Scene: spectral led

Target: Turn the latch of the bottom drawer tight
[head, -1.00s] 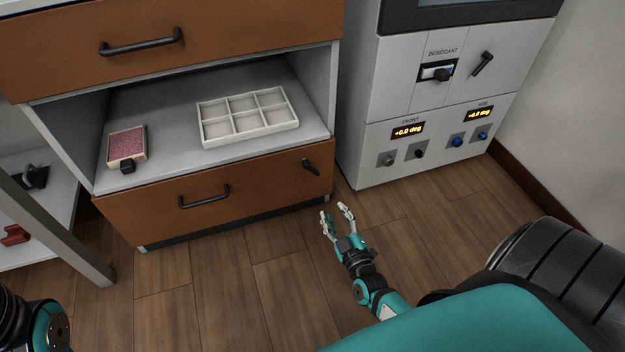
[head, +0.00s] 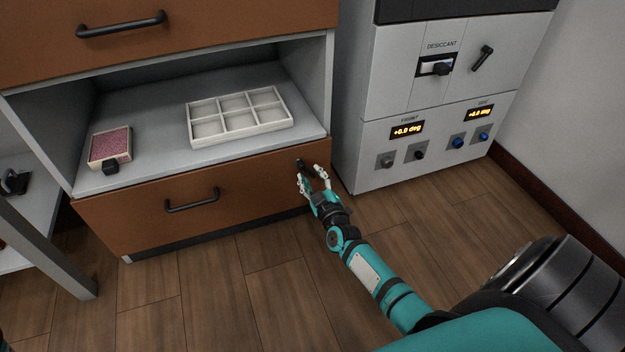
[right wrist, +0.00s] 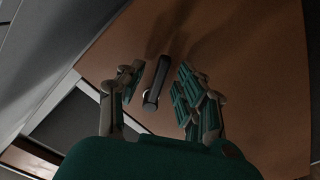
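The bottom drawer (head: 240,185) has a brown front and looks closed. Its black latch (head: 301,163) is near the upper right corner, partly hidden by my right gripper (head: 314,178). In the right wrist view the latch (right wrist: 155,85) is a dark bar, slightly tilted, between the two fingers of the open right gripper (right wrist: 158,95). A gap shows on both sides of the latch, so the fingers do not appear to press on it. The drawer front (right wrist: 245,50) fills the background there.
A white divided tray (head: 288,112) and a small box with a pink top (head: 110,145) sit on the shelf above the drawer. The drawer's black handle (head: 192,200) is left of the latch. A grey cabinet (head: 350,150) stands to the right. The floor in front is clear.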

